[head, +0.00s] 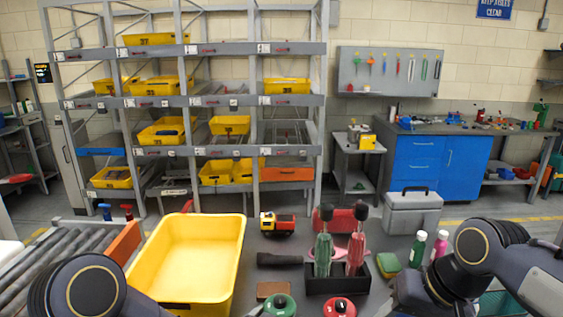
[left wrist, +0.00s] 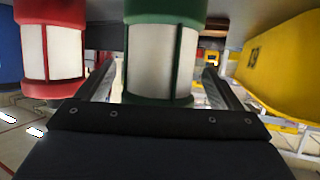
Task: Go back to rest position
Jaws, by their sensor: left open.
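My left gripper (left wrist: 158,72) is open in the left wrist view, its two fingers apart on either side of a green and white canister (left wrist: 160,50). I cannot tell whether the fingers touch it. A red and white canister (left wrist: 55,50) stands beside it. In the head view the green lid (head: 279,305) and red lid (head: 338,307) show at the bottom edge. My left arm enters at the lower left and its gripper is mostly below the picture. My right arm shows at the lower right; its gripper is not visible.
A yellow bin (head: 192,257) stands left of the canisters; it also shows in the left wrist view (left wrist: 285,65). A black holder (head: 335,281) with pliers, a toy truck (head: 277,224) and bottles (head: 418,248) crowd the table. A roller conveyor (head: 68,265) is at left.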

